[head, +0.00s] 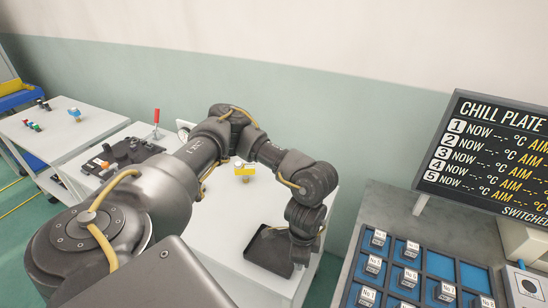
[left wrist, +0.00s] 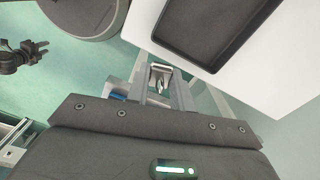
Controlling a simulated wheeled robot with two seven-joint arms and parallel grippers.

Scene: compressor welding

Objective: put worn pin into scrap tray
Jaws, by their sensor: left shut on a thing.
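The scrap tray, a shallow black tray (head: 262,247), lies on the white table, partly hidden behind my left wrist. It also shows in the left wrist view (left wrist: 205,28) at the top right. My left gripper (left wrist: 160,78) is shut on a small pale metal piece (left wrist: 160,70), which I take as the worn pin; its shape is hard to make out. In the left wrist view the jaws appear outside the tray, past the table's corner with floor behind them. In the head view the jaws are hard to make out below the wrist.
The white table (head: 228,262) also holds a yellow item (head: 244,169), a dark fixture (head: 122,153) and a red-handled clamp (head: 156,118). A blue compartment rack (head: 438,264) with numbered dark blocks and a display board (head: 490,150) stand at right. Green floor shows between the table and the rack.

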